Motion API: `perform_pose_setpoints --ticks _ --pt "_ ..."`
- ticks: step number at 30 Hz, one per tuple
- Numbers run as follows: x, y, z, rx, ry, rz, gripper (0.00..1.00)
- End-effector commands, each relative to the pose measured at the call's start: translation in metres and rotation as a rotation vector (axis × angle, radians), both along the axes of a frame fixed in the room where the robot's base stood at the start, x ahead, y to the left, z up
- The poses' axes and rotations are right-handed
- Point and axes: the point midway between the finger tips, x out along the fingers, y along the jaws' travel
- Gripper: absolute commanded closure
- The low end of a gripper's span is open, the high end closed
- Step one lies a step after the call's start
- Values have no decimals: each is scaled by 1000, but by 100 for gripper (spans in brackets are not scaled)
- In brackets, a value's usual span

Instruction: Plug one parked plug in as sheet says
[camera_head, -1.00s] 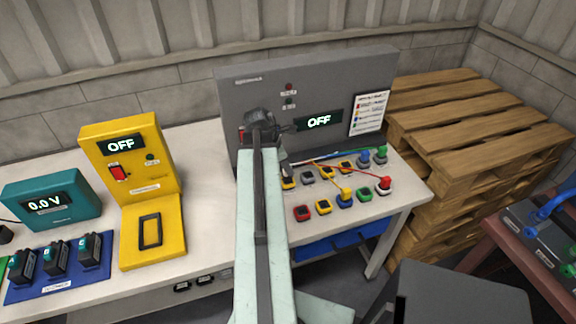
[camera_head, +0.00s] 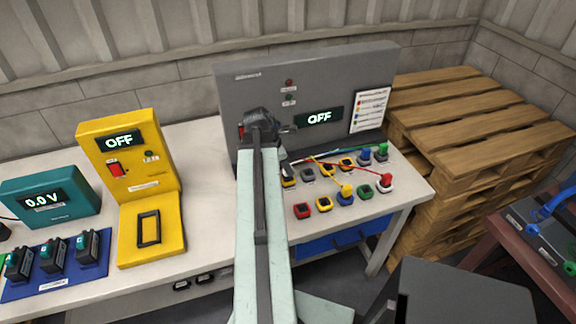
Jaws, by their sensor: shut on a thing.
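The grey panel (camera_head: 340,80) stands at the back of the bench with its display reading OFF. The white sheet (camera_head: 370,110) on its right has coloured lines, too small to read. Rows of coloured sockets lie before it, including a red socket (camera_head: 303,210) and a green socket (camera_head: 365,194). Plugs with green (camera_head: 382,150), blue (camera_head: 366,154), yellow (camera_head: 346,190) and red (camera_head: 386,181) tops stand at the right. Thin cables run left from several of them. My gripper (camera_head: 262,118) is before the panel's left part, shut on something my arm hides. Its fingertips are not clear.
A yellow unit (camera_head: 125,155) reading OFF, a teal meter (camera_head: 48,197) reading 0.0 V and a blue mat (camera_head: 62,283) with black devices are left. Bare bench (camera_head: 205,170) lies between the yellow unit and my arm. Pallets (camera_head: 480,110) stand right. A grey seat (camera_head: 465,290) is in front.

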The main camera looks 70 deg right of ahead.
Motion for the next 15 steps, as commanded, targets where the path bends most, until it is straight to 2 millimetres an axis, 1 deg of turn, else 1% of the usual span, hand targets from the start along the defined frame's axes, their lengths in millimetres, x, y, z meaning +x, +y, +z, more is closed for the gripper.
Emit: perform_pose_setpoints --ticks 14,15 --pt "0 0 -13 0 0 -1 100" --pt "0 0 -13 0 0 -1 73"
